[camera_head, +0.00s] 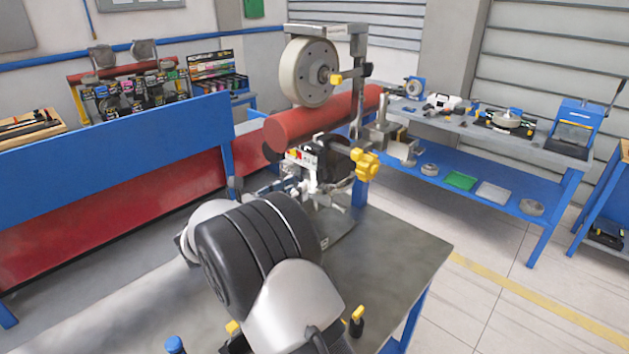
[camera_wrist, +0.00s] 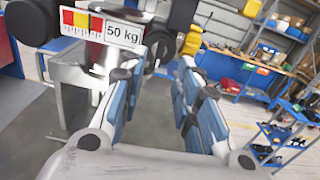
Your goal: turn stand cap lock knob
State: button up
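A metal stand (camera_head: 357,45) on the grey workbench carries a large pale wheel (camera_head: 305,72). A yellow lobed knob (camera_head: 367,165) sits low on the stand's right side. A smaller yellow knob (camera_head: 337,79) sits beside the wheel. I cannot tell which one is the cap lock knob. In the wrist view a yellow knob (camera_wrist: 192,40) shows just beyond the fingertips, partly cut off by dark parts. My gripper (camera_wrist: 160,68) is open, its blue-padded fingers apart with nothing seen between them. In the head view my arm partly hides it.
A "50 kg" label plate (camera_wrist: 122,33) and dark round parts stand close to my left finger. A red cylinder (camera_head: 320,117) lies behind the stand. A blue-framed table (camera_head: 470,140) with tools stands at the back right.

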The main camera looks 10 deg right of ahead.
aim_at(316, 177)
jog(key=x, duration=0.8)
jog(key=shift+w+d+b, duration=0.15)
jog(key=shift+b, duration=0.25)
grip_shut()
